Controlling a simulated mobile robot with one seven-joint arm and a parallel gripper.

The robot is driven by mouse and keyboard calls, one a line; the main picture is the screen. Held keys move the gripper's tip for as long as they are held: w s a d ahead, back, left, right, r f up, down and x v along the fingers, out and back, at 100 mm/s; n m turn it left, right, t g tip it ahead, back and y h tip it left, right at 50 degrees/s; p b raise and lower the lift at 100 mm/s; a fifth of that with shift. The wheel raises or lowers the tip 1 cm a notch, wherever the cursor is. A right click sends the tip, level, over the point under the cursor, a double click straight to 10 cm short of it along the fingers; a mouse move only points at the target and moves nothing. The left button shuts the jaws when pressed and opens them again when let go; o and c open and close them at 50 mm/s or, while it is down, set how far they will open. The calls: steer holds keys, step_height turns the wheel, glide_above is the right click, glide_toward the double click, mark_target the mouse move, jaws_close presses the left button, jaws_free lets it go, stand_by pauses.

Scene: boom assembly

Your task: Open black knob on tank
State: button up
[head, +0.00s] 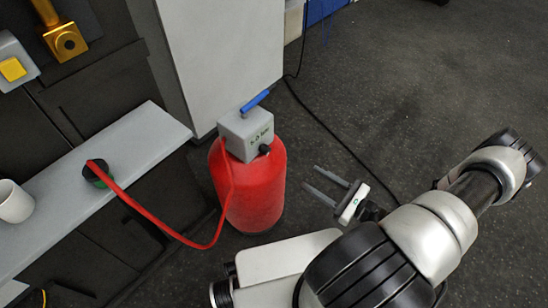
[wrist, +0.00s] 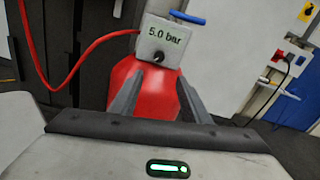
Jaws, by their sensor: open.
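A red tank (head: 252,192) stands on the dark floor with a grey box (head: 247,134) on top. The black knob (head: 265,149) sits on the box's side. In the wrist view, the knob (wrist: 159,56) is on the front of the box, below the text "5.0 bar". A blue handle (head: 255,102) is on top of the box. My gripper (head: 324,179) is open and empty, to the right of the tank and apart from it. In the wrist view, its fingers (wrist: 160,82) point toward the tank and frame its red body below the knob.
A red hose (head: 160,230) runs from the box to a dark round fitting (head: 100,172) on a grey shelf (head: 135,147). A white cup (head: 14,202) stands on the shelf. A grey cabinet (head: 225,50) is behind the tank. A black cable (head: 325,125) crosses the otherwise open floor at right.

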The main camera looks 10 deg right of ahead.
mark_target(269, 152)
steer(key=b+x, duration=0.2)
steer(key=x, duration=1.4)
steer(key=shift+w+a+b, duration=0.15)
steer(key=shift+a+b, duration=0.15)
steer(key=shift+b, duration=0.05)
steer(key=shift+c, duration=0.3)
steer(key=c, duration=1)
